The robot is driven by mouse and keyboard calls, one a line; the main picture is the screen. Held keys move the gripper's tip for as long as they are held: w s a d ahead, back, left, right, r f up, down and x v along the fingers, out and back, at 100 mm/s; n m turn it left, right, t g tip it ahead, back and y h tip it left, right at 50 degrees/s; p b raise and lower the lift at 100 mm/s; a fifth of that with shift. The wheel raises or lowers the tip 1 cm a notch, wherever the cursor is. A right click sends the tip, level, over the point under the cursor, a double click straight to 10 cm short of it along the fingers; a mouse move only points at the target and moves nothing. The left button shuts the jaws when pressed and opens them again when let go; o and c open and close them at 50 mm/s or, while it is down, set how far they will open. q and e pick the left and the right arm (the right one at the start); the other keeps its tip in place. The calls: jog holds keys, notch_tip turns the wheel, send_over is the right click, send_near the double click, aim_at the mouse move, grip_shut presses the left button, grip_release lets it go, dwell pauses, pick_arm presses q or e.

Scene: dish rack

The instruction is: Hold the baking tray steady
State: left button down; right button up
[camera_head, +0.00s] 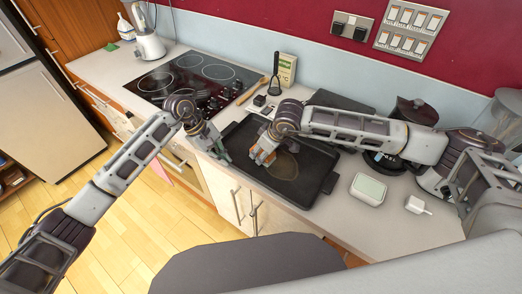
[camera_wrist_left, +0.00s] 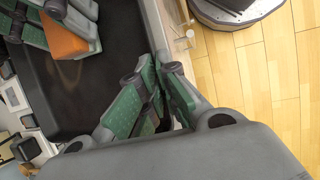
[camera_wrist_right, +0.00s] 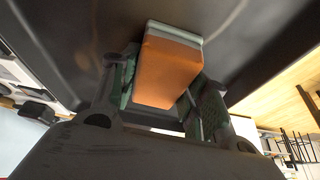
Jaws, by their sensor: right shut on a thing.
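The black baking tray (camera_head: 312,188) lies on the counter; it also shows in the left wrist view (camera_wrist_left: 115,55). My left gripper (camera_head: 222,155) is at the tray's left edge. In the left wrist view, its fingers (camera_wrist_left: 159,75) come close together on the tray's rim. My right gripper (camera_head: 264,158) is over the tray, shut on an orange sponge with a pale layer (camera_wrist_right: 168,72). The sponge is against or very close to the tray's dark surface. A round brownish patch (camera_head: 284,168) shows on the tray beside it.
A black hob (camera_head: 185,82) lies left of the tray. A wooden spoon (camera_head: 250,92) and a black utensil (camera_head: 274,75) are behind it. A pale green-topped box (camera_head: 368,189) and a small white item (camera_head: 416,205) sit to the right.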

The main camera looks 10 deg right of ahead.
jog(key=shift+w+a, duration=0.95)
jog(key=shift+a, duration=0.15)
jog(key=shift+w+a+r, duration=0.1)
jog(key=shift+w, duration=0.1)
jog(key=shift+r, duration=3.9)
pick_arm(q)
jog(key=c, duration=1.6)
grip_release()
jog(key=shift+o, duration=0.2)
jog(key=v, duration=1.2)
